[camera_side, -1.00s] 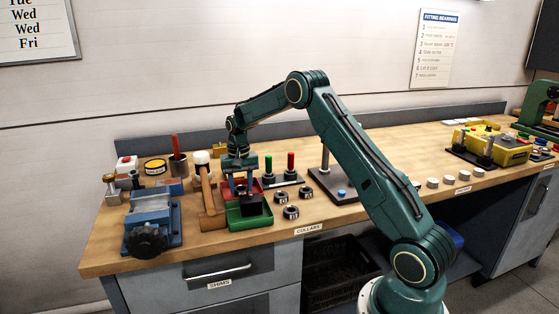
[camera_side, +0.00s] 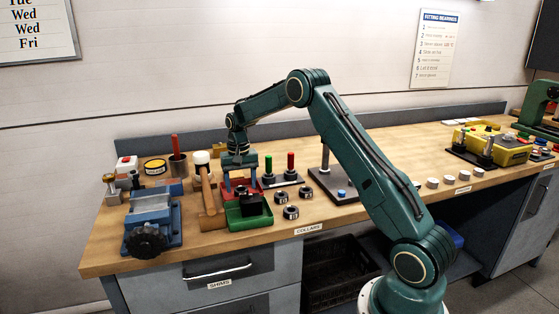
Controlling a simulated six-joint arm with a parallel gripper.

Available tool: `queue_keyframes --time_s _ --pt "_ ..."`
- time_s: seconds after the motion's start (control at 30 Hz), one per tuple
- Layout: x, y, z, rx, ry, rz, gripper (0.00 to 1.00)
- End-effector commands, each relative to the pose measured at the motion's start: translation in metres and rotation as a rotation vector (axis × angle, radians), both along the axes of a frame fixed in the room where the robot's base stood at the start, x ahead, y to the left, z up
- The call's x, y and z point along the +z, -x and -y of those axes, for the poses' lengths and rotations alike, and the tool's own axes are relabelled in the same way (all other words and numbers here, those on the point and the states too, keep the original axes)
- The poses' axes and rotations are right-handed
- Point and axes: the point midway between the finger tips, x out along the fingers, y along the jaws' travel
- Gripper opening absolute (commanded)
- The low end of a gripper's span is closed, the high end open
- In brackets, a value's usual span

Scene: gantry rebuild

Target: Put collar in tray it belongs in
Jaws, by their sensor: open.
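The green tray (camera_side: 249,223) stands near the bench's front edge, with a red tray (camera_side: 262,187) just behind it. A dark block-like thing (camera_side: 251,205) sits in the green tray; I cannot tell whether it is a collar. Three dark ring-shaped collars lie loose right of the trays: one at the left (camera_side: 281,197), one in front (camera_side: 291,212) and one at the back right (camera_side: 305,193). My gripper (camera_side: 241,190) points down over the trays, its blue fingers apart and nothing seen between them. The fingertips are partly hidden by the tray area.
A peg stand (camera_side: 285,179) with green and red posts is behind the collars. A post on a dark base (camera_side: 325,172) stands to the right.

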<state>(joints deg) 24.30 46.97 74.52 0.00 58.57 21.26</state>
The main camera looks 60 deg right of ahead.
Motion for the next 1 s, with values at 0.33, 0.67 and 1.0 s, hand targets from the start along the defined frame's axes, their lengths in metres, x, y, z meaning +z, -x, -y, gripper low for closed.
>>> queue_keyframes --time_s 0.33,0.67,1.0 --pt "0.050 -0.001 0.000 0.000 0.002 0.005 0.63" --pt "0.098 -0.001 0.000 0.000 0.002 0.004 0.63" --pt "0.113 0.000 0.000 0.000 0.001 0.001 0.63"
